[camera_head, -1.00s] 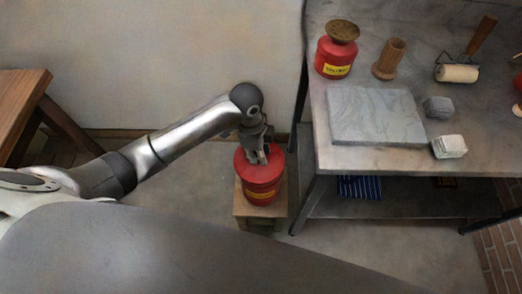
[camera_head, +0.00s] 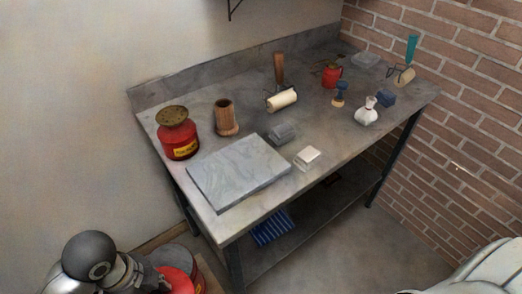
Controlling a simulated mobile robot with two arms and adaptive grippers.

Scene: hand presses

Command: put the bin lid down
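The red bin (camera_head: 177,280) stands low at the bottom left, beside the table, and is partly cut off by the lower edge. A grey rounded surface (camera_head: 168,255) shows at its top behind the red part; I cannot tell whether this is the lid or the inside of the bin. My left gripper (camera_head: 140,276) is at the left side of the bin, close to its top. Its fingertips are too small and covered to show whether they are open or shut. My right gripper is out of view.
The metal table (camera_head: 220,226) holds a red can with a brass top (camera_head: 178,135), a wooden cup (camera_head: 227,117), a stone slab (camera_head: 238,170), a roller (camera_head: 281,100) and several small items. A blue striped cloth (camera_head: 272,228) lies below. A brick wall (camera_head: 460,110) stands right.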

